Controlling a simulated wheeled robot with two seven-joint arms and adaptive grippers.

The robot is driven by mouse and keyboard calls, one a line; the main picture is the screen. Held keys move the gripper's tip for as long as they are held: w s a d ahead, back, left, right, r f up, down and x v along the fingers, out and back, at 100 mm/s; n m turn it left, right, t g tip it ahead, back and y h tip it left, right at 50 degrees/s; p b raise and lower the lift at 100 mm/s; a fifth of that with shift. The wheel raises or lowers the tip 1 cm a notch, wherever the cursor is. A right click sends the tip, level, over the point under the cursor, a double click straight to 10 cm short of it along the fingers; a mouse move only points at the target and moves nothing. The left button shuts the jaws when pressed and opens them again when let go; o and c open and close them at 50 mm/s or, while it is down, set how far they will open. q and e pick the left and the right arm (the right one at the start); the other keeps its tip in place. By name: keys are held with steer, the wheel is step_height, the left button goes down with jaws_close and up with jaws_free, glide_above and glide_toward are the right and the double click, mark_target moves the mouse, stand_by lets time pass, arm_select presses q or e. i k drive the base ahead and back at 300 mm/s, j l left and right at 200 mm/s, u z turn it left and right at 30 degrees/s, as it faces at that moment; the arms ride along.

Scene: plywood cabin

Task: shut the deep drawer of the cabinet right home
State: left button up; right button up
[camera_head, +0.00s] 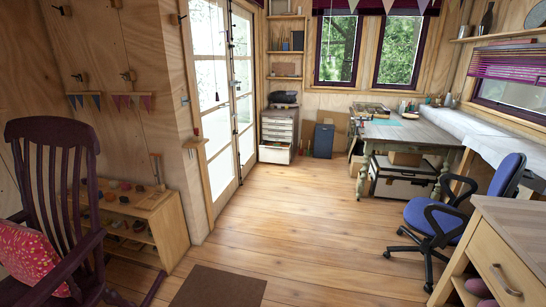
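A narrow light-coloured cabinet (279,126) with several shallow drawers stands against the far wall, right of the glazed doors. Its deep drawer (273,156) is the lowest one, with a plain white front. That front stands forward of the shallow drawers above, so the drawer appears pulled out; at this distance I cannot tell by how much. Small items seem to show at its right side, too small to make out. Neither of my grippers is in view.
Open plank floor (300,225) leads to the cabinet. A dark mat (218,287) lies in front. A rocking chair (50,190) and low shelf (135,222) stand left; a blue office chair (440,213), worktable (400,132) and wooden drawer unit (505,255) stand right. A dark blue bin (323,141) is beside the cabinet.

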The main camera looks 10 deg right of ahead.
mark_target(278, 155)
steer(key=i+l+z, duration=0.3)
steer(key=i, duration=0.25)
steer(key=i+z, duration=0.25)
steer(key=i, duration=0.3)
steer(key=i+z, duration=0.1)
steer(key=i, duration=0.7)
steer(key=i+l, duration=0.1)
steer(key=i, duration=3.9)
steer(key=j+u, duration=0.05)
steer(key=j, duration=0.1)
